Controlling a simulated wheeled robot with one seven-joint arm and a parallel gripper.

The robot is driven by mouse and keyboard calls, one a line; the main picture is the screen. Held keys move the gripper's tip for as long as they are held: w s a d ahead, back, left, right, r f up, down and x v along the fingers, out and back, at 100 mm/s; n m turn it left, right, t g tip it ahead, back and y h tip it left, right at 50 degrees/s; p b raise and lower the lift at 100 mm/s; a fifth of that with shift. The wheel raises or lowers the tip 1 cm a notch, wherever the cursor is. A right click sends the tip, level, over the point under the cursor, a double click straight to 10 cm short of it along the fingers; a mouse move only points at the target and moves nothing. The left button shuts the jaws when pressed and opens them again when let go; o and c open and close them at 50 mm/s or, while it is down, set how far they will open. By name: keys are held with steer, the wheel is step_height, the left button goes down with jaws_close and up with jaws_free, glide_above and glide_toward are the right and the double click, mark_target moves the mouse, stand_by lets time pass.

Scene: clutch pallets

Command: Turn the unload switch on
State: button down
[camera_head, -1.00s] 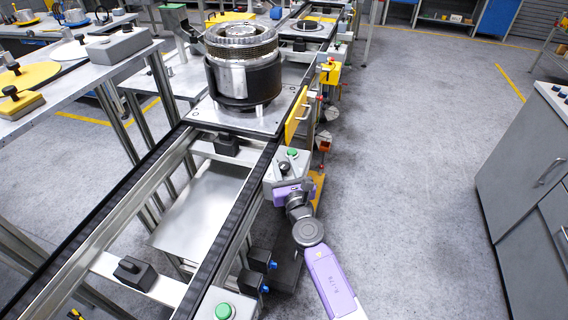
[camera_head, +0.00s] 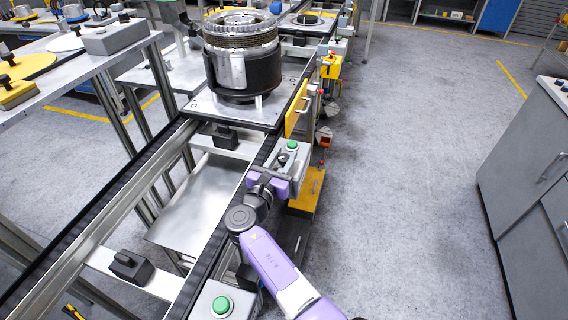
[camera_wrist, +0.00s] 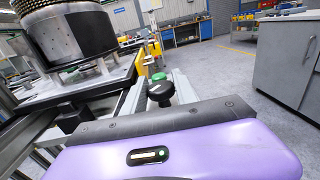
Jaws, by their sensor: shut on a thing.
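The switch box (camera_head: 297,163) is a small grey box on the right side of the conveyor, with a green button (camera_head: 292,146) and a black knob (camera_head: 283,158). My gripper (camera_head: 278,170) is at the near side of the box, shut on the black knob.
A metal clutch unit (camera_head: 243,68) stands on a pallet (camera_head: 205,106) on the conveyor behind the box. Another green-button box (camera_head: 221,305) is in the near foreground. A grey cabinet (camera_head: 530,165) stands far right, with clear floor between.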

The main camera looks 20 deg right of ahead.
steer(key=shift+m+g+h+b, duration=1)
steer(key=shift+g+h+b, duration=0.1)
steer(key=shift+b, duration=0.2)
steer(key=c, duration=1)
jaws_free()
steer(key=shift+o, duration=0.2)
steer(key=p+v, duration=0.3)
steer(key=v, duration=0.4)
steer(key=shift+s+a, duration=0.2)
steer(key=shift+a, duration=0.15)
